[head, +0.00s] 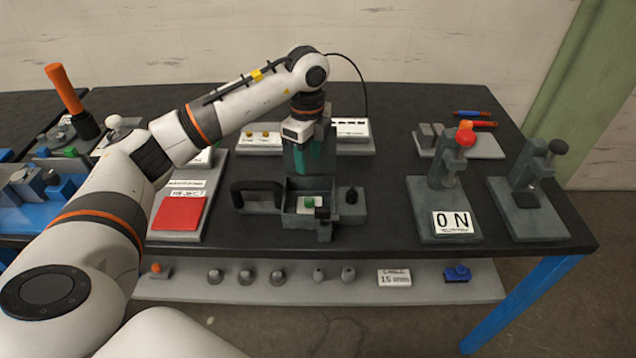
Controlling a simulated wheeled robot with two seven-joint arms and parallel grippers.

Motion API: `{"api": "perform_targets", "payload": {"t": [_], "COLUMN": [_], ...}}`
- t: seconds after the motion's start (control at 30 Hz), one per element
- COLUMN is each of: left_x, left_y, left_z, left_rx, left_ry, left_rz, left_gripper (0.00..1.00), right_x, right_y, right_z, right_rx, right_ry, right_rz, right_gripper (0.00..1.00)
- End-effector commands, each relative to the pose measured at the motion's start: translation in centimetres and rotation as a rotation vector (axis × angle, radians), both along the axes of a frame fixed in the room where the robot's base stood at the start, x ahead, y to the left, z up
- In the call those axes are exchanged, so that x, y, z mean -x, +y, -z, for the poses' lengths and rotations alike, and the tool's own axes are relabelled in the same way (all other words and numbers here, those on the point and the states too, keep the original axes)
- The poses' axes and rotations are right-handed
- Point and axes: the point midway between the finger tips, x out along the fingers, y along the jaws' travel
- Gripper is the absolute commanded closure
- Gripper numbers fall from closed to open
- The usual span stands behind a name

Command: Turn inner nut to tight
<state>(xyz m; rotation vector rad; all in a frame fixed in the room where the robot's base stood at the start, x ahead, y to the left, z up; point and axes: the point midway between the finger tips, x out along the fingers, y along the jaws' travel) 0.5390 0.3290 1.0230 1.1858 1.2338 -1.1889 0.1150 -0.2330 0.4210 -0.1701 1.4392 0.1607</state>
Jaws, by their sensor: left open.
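My left gripper (308,168) points straight down over the far side of a grey open-topped box (289,207) on the black table. Its teal fingers are open, with nothing visible between them. Inside the box, a small green part (309,203) sits by a white label, below and in front of the fingertips; I see no contact. My right gripper is not in view.
A black handle (255,192) stands left of the box. A red pad (179,214) lies further left. An "ON" fixture (446,222) with a red-knobbed lever and another grey clamp (527,205) stand at right. Labelled blocks are behind the gripper. The table between box and "ON" fixture is clear.

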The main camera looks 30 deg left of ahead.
Motion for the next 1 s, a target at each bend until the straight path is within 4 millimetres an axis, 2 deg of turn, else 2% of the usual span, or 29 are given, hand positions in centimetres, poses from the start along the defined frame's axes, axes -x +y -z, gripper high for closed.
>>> {"api": "perform_targets", "payload": {"t": [0.2,0.33,0.47,0.63,0.77,1.0], "left_x": [0.2,0.2,0.2,0.1,0.1,0.1], "left_y": [-0.1,-0.1,-0.2,-0.2,-0.2,-0.2], "left_z": [3.3,6.0,8.5,10.7,11.5,11.7], "left_rx": [0.002,0.004,0.004,0.005,0.005,0.005], "left_ry": [0.006,0.005,0.005,0.002,0.000,-0.001], "left_rz": [0.001,0.003,0.004,0.004,0.006,0.006], "left_gripper": [0.56,0.56,0.56,0.56,0.56,0.56], "right_x": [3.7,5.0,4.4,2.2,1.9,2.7], "right_y": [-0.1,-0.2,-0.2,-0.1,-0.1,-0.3], "right_z": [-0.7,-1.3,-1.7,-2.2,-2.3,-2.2], "right_rx": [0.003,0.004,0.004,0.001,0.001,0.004], "right_ry": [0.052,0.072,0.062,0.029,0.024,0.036], "right_rz": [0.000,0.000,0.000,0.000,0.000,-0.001], "right_gripper": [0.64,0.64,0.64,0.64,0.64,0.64]}}
